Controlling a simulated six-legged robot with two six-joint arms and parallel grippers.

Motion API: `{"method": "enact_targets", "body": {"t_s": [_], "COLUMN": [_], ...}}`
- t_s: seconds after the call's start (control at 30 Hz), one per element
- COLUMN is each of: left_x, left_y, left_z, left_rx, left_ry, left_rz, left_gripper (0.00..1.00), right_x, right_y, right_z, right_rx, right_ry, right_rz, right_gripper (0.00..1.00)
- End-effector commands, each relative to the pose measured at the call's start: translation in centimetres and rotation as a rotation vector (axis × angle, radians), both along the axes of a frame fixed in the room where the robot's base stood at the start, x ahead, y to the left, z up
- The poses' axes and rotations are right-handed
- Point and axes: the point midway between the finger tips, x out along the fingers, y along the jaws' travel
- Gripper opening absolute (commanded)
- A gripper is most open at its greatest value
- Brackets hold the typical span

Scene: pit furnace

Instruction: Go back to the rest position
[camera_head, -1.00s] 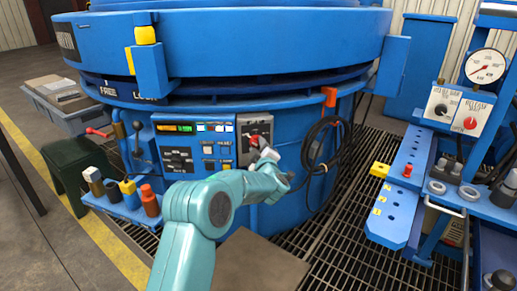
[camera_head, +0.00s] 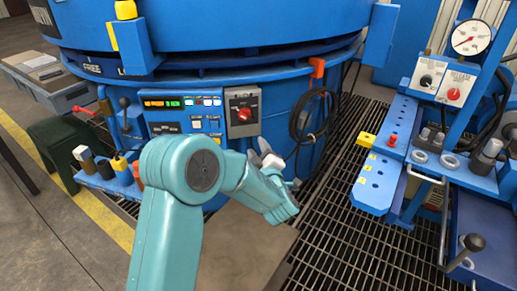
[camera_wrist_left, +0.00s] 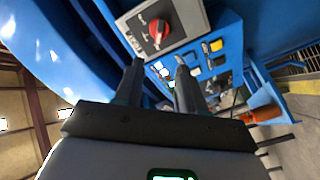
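My left arm comes up from the bottom of the head view. Its gripper (camera_head: 263,152) is below and to the right of the red knob (camera_head: 244,115) on a grey switch plate, apart from it. In the left wrist view the two dark fingers of this gripper (camera_wrist_left: 158,78) stand apart with nothing between them. The red knob (camera_wrist_left: 157,28) shows beyond the fingertips, clear of them. My right gripper is in neither view.
The blue furnace (camera_head: 215,30) fills the back, with a lit control panel (camera_head: 185,110) and a hanging black cable (camera_head: 300,120). A blue bench (camera_head: 380,180) with a gauge (camera_head: 470,38) stands at the right. Open grating floor (camera_head: 345,240) lies between.

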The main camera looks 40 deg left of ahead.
Motion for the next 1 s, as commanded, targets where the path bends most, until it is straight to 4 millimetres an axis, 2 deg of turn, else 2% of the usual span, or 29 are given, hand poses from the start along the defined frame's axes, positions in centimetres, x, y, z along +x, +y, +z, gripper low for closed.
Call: {"method": "enact_targets", "body": {"t_s": [0.57, 0.67, 0.77, 0.83, 0.93, 1.0], "left_x": [-0.2, -0.1, -0.5, -0.7, -1.9, -3.8], "left_y": [-0.2, -0.2, -1.6, -3.8, -8.4, -11.8], "left_z": [0.0, -1.4, -5.8, -10.3, -17.3, -21.7], "left_rx": [0.001, -0.003, -0.011, -0.037, -0.098, -0.147], "left_ry": [0.0, 0.026, 0.128, 0.244, 0.454, 0.602], "left_rz": [0.001, -0.001, -0.047, -0.152, -0.359, -0.512], "left_gripper": [0.39, 0.39, 0.39, 0.39, 0.39, 0.39], "right_x": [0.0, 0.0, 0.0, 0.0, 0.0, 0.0], "right_y": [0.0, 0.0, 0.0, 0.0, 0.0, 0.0], "right_z": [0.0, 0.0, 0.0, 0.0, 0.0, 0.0], "right_rx": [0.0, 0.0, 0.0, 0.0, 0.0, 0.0], "right_ry": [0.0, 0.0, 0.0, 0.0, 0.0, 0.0], "right_rz": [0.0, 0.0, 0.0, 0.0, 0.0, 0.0], "right_gripper": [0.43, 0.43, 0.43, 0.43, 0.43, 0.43]}}
